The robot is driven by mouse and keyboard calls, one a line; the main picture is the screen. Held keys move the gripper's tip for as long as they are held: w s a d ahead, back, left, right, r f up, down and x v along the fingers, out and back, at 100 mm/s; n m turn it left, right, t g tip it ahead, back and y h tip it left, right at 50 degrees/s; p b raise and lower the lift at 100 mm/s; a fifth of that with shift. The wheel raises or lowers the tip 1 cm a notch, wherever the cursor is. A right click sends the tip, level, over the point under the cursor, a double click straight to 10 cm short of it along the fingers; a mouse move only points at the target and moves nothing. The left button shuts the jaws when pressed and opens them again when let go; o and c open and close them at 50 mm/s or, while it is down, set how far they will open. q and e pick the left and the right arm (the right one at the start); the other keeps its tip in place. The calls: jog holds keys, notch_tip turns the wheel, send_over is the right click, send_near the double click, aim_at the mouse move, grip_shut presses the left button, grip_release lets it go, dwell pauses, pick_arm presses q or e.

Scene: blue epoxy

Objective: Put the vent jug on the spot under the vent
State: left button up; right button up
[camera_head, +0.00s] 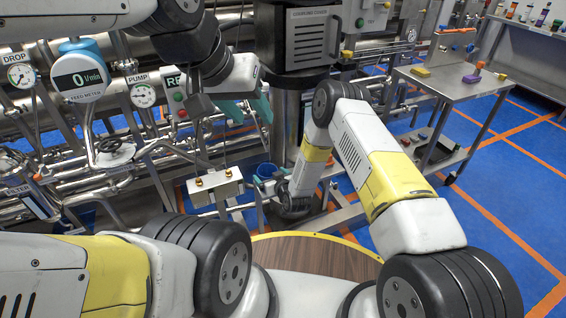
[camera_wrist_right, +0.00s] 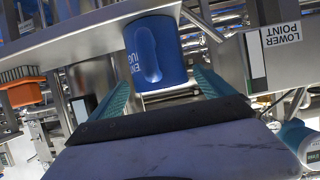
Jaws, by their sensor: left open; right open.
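The vent jug (camera_head: 266,170) is blue and stands low in the middle of the head view, partly hidden by my right gripper (camera_head: 270,181). In the right wrist view, the jug (camera_wrist_right: 156,50) shows its lettering, partly cut off. It lies ahead of and between the teal fingers of my right gripper (camera_wrist_right: 163,92). That gripper is open, and I see no clear contact with the jug. My left gripper (camera_head: 245,109) is open and empty in front of the pipework, higher up. I cannot pick out the vent or the spot under it for certain.
A metal box (camera_head: 215,186) with brass fittings stands just left of the jug. Pipes and gauges crowd the left. A steel side table (camera_head: 455,80) with coloured blocks stands at the right. A "LOWER POINT" label (camera_wrist_right: 282,35) shows in the right wrist view. Blue floor (camera_head: 500,185) is free at right.

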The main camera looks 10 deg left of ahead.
jog(key=v, duration=1)
jog(key=w+d+r+m+h, duration=0.1)
jog(key=w+d+r, duration=0.15)
jog(key=r, duration=0.45)
jog(key=w+d+r+g+h, duration=0.15)
jog(key=d+r, duration=0.25)
jog(key=r, duration=0.4)
jog(key=w+d+r+m, duration=0.1)
jog(key=w+d+r, duration=0.1)
jog(key=d+r, duration=0.35)
jog(key=s+d+r+m+g+h, duration=0.1)
jog(key=s+d+r, duration=0.3)
jog(key=r, duration=0.3)
jog(key=s+d+r+h, duration=0.1)
jog(key=s+d+r, duration=0.2)
jog(key=r, duration=0.4)
jog(key=s+d+r+m, duration=0.1)
jog(key=s+d+r, duration=0.2)
jog(key=s, duration=0.4)
jog(key=s+d+r+m+g, duration=0.1)
jog(key=s+d+r, duration=0.1)
jog(key=s, duration=0.6)
jog(key=s+d+r+m+g, duration=0.1)
jog(key=s+d+r, duration=0.2)
jog(key=s, duration=0.5)
jog(key=shift+d+r+h, duration=0.35)
jog(key=shift+d, duration=0.05)
jog(key=shift+g, duration=0.25)
